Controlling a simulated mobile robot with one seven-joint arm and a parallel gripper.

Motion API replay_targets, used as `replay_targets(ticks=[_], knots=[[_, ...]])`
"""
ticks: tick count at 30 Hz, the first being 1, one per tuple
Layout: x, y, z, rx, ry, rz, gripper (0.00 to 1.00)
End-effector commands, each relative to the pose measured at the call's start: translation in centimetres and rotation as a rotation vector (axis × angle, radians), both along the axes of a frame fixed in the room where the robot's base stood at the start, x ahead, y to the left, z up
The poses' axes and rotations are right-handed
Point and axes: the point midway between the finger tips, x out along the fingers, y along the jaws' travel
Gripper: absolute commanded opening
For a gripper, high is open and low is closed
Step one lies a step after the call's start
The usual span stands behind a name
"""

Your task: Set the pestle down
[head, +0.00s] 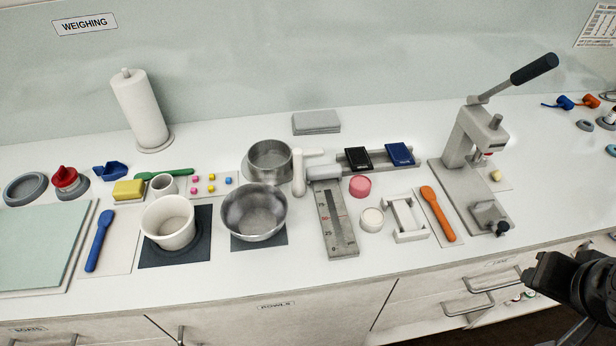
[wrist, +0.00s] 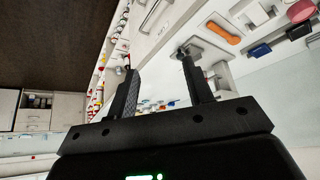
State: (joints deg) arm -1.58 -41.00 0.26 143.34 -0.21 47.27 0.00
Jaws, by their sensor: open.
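A white pestle-shaped piece (head: 299,173) stands on the counter between the steel bowls and the grey scale strip; I take it to be the pestle. A white mortar (head: 168,222) stands on a dark mat at the left and looks empty. My gripper (head: 536,270) is at the right edge of the head view, in front of the counter and far from the pestle. In the wrist view my gripper (wrist: 158,64) has its two fingers apart with nothing held between them. The pestle cannot be made out in the wrist view.
Two steel bowls (head: 254,212) stand left of the pestle. The graduated scale (head: 336,220), a pink tub (head: 360,187) and an orange spatula (head: 437,213) lie to its right. A lever press (head: 474,150) rises at the right. The counter's front strip is clear.

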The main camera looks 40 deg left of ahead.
Motion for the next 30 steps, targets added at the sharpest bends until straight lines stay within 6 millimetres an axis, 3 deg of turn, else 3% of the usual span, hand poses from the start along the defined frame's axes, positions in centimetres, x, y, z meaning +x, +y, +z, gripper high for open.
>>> replay_targets(ticks=[5,9,15,19,23,30], knots=[[5.6,4.1,-1.2,-0.009,-0.122,0.132,0.47],[9.7,9.1,-2.3,0.001,-0.252,0.260,0.47],[13.0,17.6,-4.0,0.060,-0.433,0.444,0.47],[13.4,23.5,-5.2,0.123,-0.546,0.562,0.47],[12.4,29.4,-6.4,0.207,-0.653,0.673,0.47],[7.4,38.5,-8.4,0.406,-0.822,0.846,0.47]])
